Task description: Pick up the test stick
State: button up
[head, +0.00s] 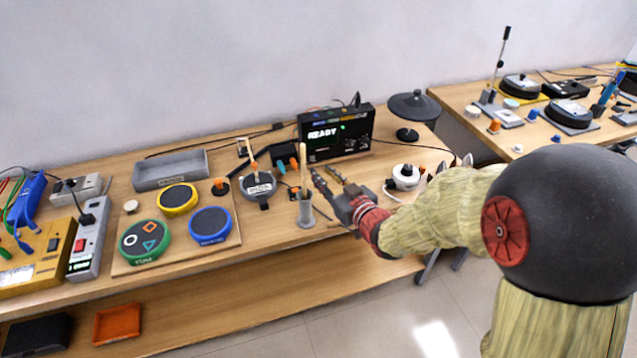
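A pale wooden stick (303,163), which looks like the test stick, stands upright in a grey cup-like holder (306,216) near the front edge of the bench. My gripper (322,173) reaches in from the right, just beside the upright stick. Its two dark fingers point up and left and look spread, with nothing seen between them. I cannot tell whether a finger touches the stick.
A black box reading READY (337,134) stands behind. Left are a labelled grey stand (258,187) and a board with green (145,241), yellow (177,199) and blue (210,226) pads. A white round device (405,176) with a cable sits right. A grey tray (170,170) lies at the back.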

aim_at(304, 173)
jog(key=a, duration=0.1)
jog(key=a+y, duration=0.2)
jog(key=shift+w+a+f+n+p, duration=0.1)
jog(key=shift+a+f+n+p, duration=0.2)
jog(key=shift+f+p, duration=0.1)
jog(key=shift+w+a+y+b, duration=0.35)
jog(key=shift+w+a, duration=0.35)
jog(key=shift+w, duration=0.2)
jog(key=b+x, duration=0.2)
jog(key=x, duration=0.3)
jog(key=shift+w, duration=0.35)
jog(key=shift+c, duration=0.8)
jog(key=c, duration=0.4)
grip_shut()
